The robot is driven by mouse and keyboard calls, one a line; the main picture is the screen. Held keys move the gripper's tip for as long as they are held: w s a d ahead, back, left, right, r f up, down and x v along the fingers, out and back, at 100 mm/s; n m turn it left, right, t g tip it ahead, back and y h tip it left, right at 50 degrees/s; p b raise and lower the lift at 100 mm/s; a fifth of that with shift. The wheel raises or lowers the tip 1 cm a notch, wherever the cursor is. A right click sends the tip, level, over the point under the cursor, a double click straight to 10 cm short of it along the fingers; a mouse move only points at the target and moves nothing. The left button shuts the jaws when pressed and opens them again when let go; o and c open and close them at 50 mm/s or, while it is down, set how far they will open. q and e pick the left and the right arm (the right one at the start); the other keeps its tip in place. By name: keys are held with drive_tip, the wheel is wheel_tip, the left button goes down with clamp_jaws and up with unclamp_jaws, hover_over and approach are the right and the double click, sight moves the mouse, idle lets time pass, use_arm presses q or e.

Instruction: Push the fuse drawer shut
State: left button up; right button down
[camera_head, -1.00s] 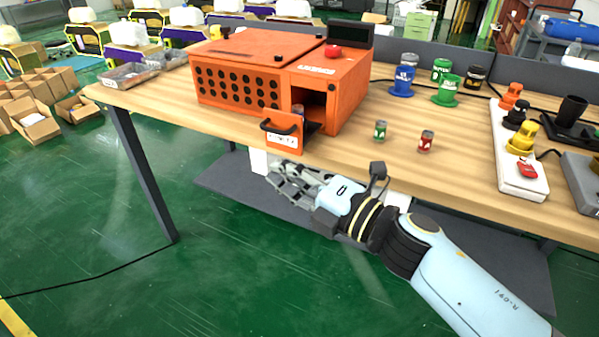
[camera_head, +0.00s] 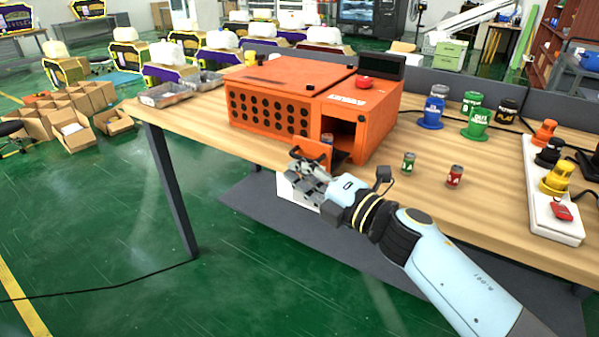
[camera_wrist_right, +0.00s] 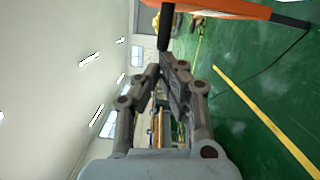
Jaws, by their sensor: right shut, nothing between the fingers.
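The orange fuse machine (camera_head: 290,88) stands on the wooden table. Its drawer, with an orange front panel (camera_head: 313,150), is pulled out toward the table's front edge below the machine's dark opening. A blue-topped fuse (camera_head: 328,139) shows just behind the panel. My right gripper (camera_head: 297,160) is shut and empty, in front of the drawer front and partly covering it. I cannot tell whether it touches. In the right wrist view the gripper fingers (camera_wrist_right: 165,70) come together near a dark bar, with an orange edge (camera_wrist_right: 235,8) above. My left gripper is not in view.
A small green can (camera_head: 408,163) and a small red can (camera_head: 454,176) stand on the table to the right of the drawer. Blue and green holders (camera_head: 431,113) stand behind them. A white strip with coloured knobs (camera_head: 550,215) lies at the right. Grey trays (camera_head: 168,95) are at the left.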

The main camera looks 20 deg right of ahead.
sight(329, 147)
drive_tip(key=w+d+b, duration=0.1)
drive_tip(key=w+d, duration=0.1)
drive_tip(key=d, duration=0.1)
drive_tip(key=w+d+b, duration=0.1)
drive_tip(key=w+d, duration=0.1)
drive_tip(key=d, duration=0.1)
drive_tip(key=w+d, duration=0.2)
drive_tip(key=w, duration=0.1)
drive_tip(key=shift+d+f+b, duration=0.15)
drive_tip(key=shift+d+b, duration=0.25)
drive_tip(key=shift+w+d+r, duration=0.1)
drive_tip(key=shift+d+r, duration=0.1)
drive_tip(key=shift+d, duration=0.05)
